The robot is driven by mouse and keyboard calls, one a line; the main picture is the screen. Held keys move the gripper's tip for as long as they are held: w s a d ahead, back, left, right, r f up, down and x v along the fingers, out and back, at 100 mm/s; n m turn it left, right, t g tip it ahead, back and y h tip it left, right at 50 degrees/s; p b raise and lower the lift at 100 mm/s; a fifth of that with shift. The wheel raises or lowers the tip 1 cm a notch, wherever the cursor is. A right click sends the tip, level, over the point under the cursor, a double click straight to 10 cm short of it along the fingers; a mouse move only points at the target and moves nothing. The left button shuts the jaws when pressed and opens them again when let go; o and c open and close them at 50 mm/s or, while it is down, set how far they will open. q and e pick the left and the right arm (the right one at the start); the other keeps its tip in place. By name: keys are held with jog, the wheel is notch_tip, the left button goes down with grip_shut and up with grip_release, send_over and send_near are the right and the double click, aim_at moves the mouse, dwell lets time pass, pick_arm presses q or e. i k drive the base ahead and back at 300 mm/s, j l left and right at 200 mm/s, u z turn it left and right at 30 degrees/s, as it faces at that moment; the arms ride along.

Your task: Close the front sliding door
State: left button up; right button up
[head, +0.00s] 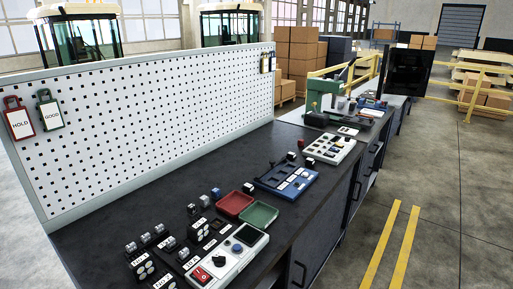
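Neither of my grippers is in view. I cannot make out for certain which part is the front sliding door, or whether one is open or shut. Two cream-framed cabs with dark glass stand behind the pegboard: a left cab (84,38) and a right cab (230,26). Their lower parts are hidden by the pegboard.
A long dark workbench (160,215) with a white pegboard (150,100) runs away from me. On it are a white control box (228,258), a red tray (234,203), a green tray (258,214) and a blue panel (287,180). Floor right of the yellow lines (391,245) is clear.

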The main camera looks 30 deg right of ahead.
aim_at(309, 251)
jog(key=z, duration=1.7)
jog(key=i+l+u, duration=0.15)
jog(key=u, duration=0.65)
jog(key=i+l+u, duration=0.2)
jog(key=l+u, duration=0.2)
jog(key=l, duration=0.5)
jog(key=l+u, duration=0.4)
jog(key=l, duration=0.55)
jog(key=i, duration=0.05)
